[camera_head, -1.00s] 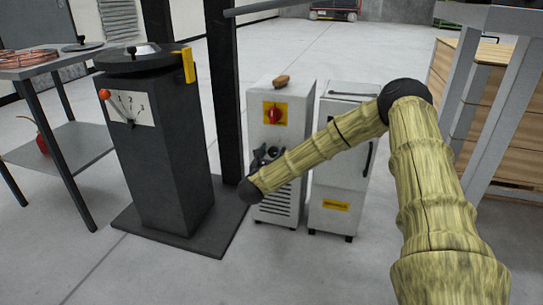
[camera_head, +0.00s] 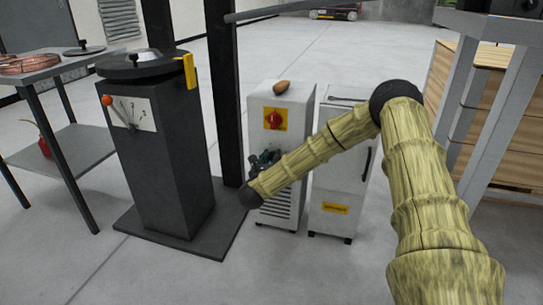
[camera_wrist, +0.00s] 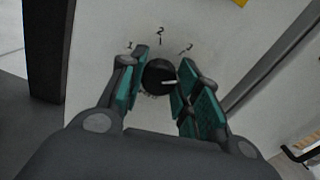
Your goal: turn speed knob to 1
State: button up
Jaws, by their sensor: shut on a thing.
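The speed knob (camera_wrist: 157,78) is a round black dial with a white pointer mark, on a pale panel (camera_wrist: 100,30) in the wrist view. The numbers 1, 2 and 3 are printed in an arc above it. The white mark points right, a little below the 3. My gripper (camera_wrist: 162,70) has teal-padded fingers on the left and right of the knob and is shut on it. In the head view my gripper (camera_head: 264,160) is at the front of the white cabinet (camera_head: 295,102), below its red switch (camera_head: 275,119); my arm hides part of the cabinet and the knob cannot be made out.
A second white cabinet (camera_head: 336,195) stands close on the right. A brown object (camera_head: 283,86) lies on the cabinet top. Open floor lies in front.

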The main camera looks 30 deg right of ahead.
jog(key=n+p, duration=0.3)
jog(key=shift+r+n, duration=0.15)
jog(key=shift+n, duration=0.25)
jog(key=n+p, duration=0.3)
jog(key=shift+n, duration=0.3)
jog(key=n+p, duration=0.3)
jog(key=shift+a+n+p, duration=0.1)
jog(key=shift+n+p, duration=0.2)
jog(key=shift+p, duration=0.05)
jog(key=n+p, duration=0.3)
jog(key=shift+n, duration=0.3)
jog(key=n+p, duration=0.1)
jog(key=n, duration=0.1)
jog(key=n+p, duration=0.3)
jog(key=n, duration=0.1)
jog(key=shift+f, duration=0.25)
jog(key=n+p, duration=0.1)
jog(key=n, duration=0.1)
jog(key=n+p, duration=0.1)
jog(key=n, duration=0.1)
jog(key=n+p, duration=0.1)
jog(key=n, duration=0.1)
jog(key=shift+f, duration=0.25)
jog(key=shift+s, duration=0.1)
